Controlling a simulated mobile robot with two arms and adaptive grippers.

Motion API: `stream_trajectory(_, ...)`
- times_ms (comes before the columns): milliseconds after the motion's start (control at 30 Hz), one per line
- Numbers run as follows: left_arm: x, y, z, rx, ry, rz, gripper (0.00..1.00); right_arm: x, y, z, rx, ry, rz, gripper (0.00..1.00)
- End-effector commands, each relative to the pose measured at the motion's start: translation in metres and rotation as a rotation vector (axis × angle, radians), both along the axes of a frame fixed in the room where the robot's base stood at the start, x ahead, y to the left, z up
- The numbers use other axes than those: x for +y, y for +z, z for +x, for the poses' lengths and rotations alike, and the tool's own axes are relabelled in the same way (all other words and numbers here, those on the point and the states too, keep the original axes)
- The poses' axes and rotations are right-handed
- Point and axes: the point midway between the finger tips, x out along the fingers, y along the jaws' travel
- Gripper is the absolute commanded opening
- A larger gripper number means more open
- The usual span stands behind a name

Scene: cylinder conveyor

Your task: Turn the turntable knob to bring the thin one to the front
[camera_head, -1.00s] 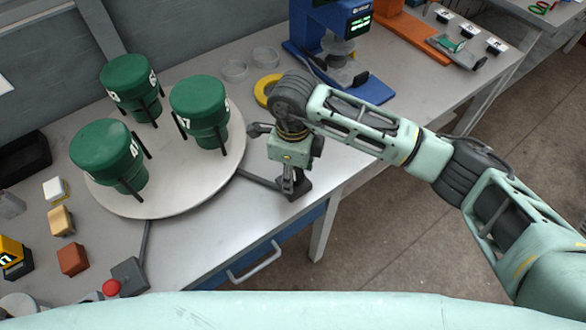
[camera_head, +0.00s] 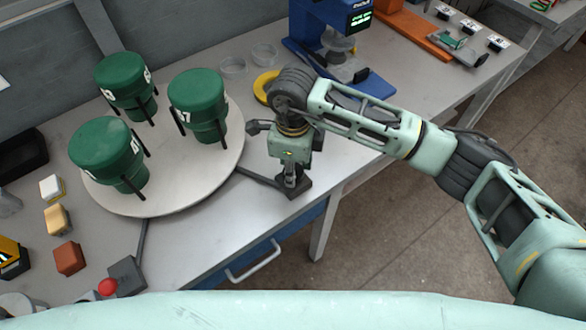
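The round pale turntable (camera_head: 190,193) carries three green lidded cylinders in dark upright posts. One cylinder (camera_head: 105,145) stands at the front left, one (camera_head: 198,95) at the right, and one (camera_head: 124,78) at the back. Their widths look much alike from here. White number labels show in part on their sides. My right gripper (camera_head: 291,182) points down at the dark knob mount (camera_head: 298,192) right of the turntable, joined by a dark bar. Its fingers look close together, but their tips and the knob are hard to make out. My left gripper is out of view.
A yellow ring (camera_head: 265,88) and clear dishes lie behind my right gripper. A blue machine (camera_head: 318,45) stands at the back. Small blocks, including a red-brown one (camera_head: 69,258), and a red button (camera_head: 108,287) sit at the left front. A drawer handle (camera_head: 254,262) juts out below the table edge.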

Motion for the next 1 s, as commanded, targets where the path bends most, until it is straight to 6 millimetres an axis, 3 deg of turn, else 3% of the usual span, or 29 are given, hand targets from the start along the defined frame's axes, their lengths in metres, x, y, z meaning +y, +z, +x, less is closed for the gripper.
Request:
stream_trajectory(200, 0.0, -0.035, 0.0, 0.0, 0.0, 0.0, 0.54, 0.0, -0.009, -0.003, 0.005, 0.144, -0.002, 0.09)
stream_trajectory(500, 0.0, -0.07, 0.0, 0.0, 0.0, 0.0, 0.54, -0.002, -0.008, -0.003, 0.008, 0.337, -0.003, 0.08)
stream_trajectory(1000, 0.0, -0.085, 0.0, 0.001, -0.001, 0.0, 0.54, -0.003, -0.005, -0.005, 0.014, 0.441, -0.002, 0.08)
